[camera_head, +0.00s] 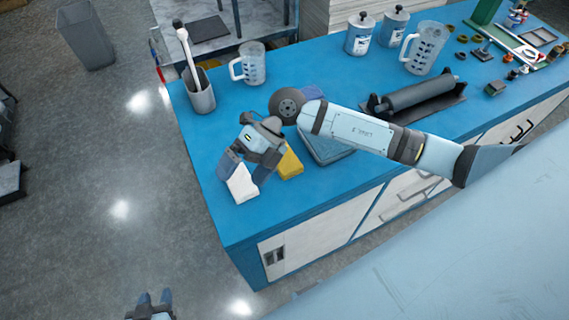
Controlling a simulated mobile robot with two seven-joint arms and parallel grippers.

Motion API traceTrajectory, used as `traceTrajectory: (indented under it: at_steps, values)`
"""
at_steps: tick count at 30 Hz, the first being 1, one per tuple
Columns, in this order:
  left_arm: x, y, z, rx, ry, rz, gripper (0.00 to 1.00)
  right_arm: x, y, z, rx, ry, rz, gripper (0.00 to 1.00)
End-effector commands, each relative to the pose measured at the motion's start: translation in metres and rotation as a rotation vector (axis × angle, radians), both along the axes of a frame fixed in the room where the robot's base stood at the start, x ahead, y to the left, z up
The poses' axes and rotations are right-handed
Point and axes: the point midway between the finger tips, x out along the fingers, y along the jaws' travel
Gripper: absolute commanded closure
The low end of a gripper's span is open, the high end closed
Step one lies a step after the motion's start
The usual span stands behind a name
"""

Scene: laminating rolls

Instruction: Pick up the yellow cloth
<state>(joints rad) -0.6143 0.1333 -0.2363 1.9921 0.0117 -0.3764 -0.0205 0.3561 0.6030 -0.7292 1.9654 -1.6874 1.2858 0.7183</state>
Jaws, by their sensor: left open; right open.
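The yellow cloth (291,162) lies on the blue bench, partly hidden behind my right gripper and wrist. A white cloth or block (242,184) lies at its left, nearer the bench's left edge. My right gripper (246,171) reaches in from the right and is open. Its fingers point down around or just above the white piece, left of the yellow cloth. I cannot tell whether they touch the white piece. My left gripper (152,299) is at the bottom edge of the view, open and empty, over the floor and away from the bench.
A grey roller (415,96) lies on a dark tray. The bench's front left corner is clear.

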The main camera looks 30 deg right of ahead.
Motion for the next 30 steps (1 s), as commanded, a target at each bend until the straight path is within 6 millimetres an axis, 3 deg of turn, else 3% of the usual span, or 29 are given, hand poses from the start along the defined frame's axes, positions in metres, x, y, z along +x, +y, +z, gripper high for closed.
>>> traceTrajectory:
  at_steps: [2,6,10,14,24,30]
  values:
    - [0.000,0.000,-0.010,0.001,0.001,-0.001,0.57,0.024,-0.042,-0.016,-0.280,-0.076,0.023,0.00]
    - [0.000,0.001,-0.017,0.003,0.001,-0.003,0.57,0.056,-0.104,-0.018,-0.652,-0.152,-0.022,0.00]
    - [0.000,0.003,-0.019,0.005,0.000,-0.003,0.57,0.072,-0.137,-0.011,-0.830,-0.184,-0.074,0.00]
    - [0.000,0.003,-0.017,0.007,0.000,-0.003,0.57,0.076,-0.146,-0.018,-0.883,-0.191,-0.091,0.00]
    - [0.000,0.003,-0.011,0.006,-0.001,-0.002,0.57,0.075,-0.145,-0.080,-0.879,-0.189,-0.091,0.00]
    - [0.000,0.003,-0.010,0.006,-0.001,-0.002,0.57,0.075,-0.144,-0.095,-0.878,-0.191,-0.089,0.00]
